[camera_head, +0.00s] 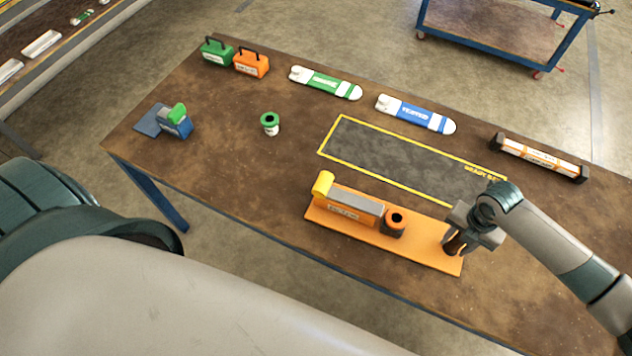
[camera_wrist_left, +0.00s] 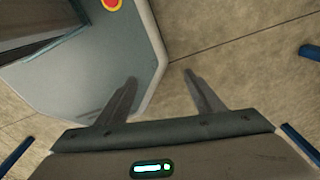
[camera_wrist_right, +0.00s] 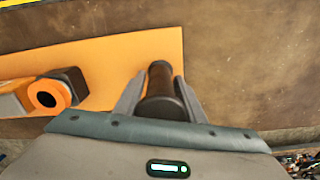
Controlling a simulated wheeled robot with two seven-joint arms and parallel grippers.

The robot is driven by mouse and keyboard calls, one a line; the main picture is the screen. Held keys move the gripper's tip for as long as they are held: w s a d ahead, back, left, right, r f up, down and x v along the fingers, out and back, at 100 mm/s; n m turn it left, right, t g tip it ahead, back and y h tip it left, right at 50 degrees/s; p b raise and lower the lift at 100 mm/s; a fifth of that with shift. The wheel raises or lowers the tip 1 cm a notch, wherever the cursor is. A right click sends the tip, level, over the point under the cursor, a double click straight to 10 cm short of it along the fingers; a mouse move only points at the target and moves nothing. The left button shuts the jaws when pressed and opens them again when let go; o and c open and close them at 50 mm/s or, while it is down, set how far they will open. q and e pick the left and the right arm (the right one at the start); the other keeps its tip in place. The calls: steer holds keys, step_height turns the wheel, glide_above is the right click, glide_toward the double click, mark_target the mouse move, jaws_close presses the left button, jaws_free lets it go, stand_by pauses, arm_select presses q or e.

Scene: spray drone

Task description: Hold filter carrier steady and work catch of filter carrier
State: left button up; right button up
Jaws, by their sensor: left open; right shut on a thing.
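The filter carrier (camera_head: 430,258) is an orange base plate lying near the table's front edge, and it also shows in the right wrist view (camera_wrist_right: 110,60). On it stand an orange block with a grey top (camera_head: 350,205), a yellow piece (camera_head: 322,184) at its left end, which may be the catch, and a dark block with a round orange-rimmed hole (camera_head: 392,222). My right gripper (camera_head: 458,243) is shut on the dark upright post (camera_wrist_right: 160,85) at the plate's right end. My left gripper (camera_wrist_left: 158,85) is open and empty over the floor, away from the table; the head view does not show its fingers.
A yellow-outlined dark mat (camera_head: 400,155) lies empty behind the carrier. Green and blue-labelled white items (camera_head: 325,83) (camera_head: 415,114), an orange-white bar (camera_head: 540,158), a green-topped cup (camera_head: 270,124), a blue device (camera_head: 174,122) and two small cases (camera_head: 251,64) stand around the table (camera_head: 230,170).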

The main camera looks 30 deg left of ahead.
arm_select(q)
steer(key=shift+w+a, duration=0.15)
steer(key=shift+a, duration=0.15)
steer(key=c, duration=1)
steer(key=w+a+r, duration=0.2)
steer(key=w+a, duration=0.1)
steer(key=w+a+r+n, duration=0.1)
steer(key=w+a+r, duration=0.2)
steer(key=w+a+r+n+t, duration=0.1)
steer(key=w+a+r, duration=0.1)
steer(key=w+a, duration=0.1)
steer(key=shift+w+a+r, duration=0.15)
steer(key=shift+w+a, duration=0.05)
steer(key=shift+w, duration=0.1)
jaws_close()
steer(key=w+r+t+h, duration=0.1)
steer(key=w+r, duration=0.4)
steer(key=r, duration=0.5)
steer(key=w+a+r+m+h, duration=0.15)
steer(key=w+r, duration=0.25)
steer(key=r, duration=0.5)
steer(key=w+r+t+h, duration=0.1)
steer(key=w+r, duration=0.4)
steer(key=r, duration=0.5)
steer(key=w+d+r+n+t+h, duration=0.1)
steer(key=w+d+r+h, duration=0.1)
steer(key=w+r, duration=1.2)
steer(key=shift+d+r, duration=0.6)
steer(key=shift+r, duration=0.1)
steer(key=shift+h, duration=0.25)
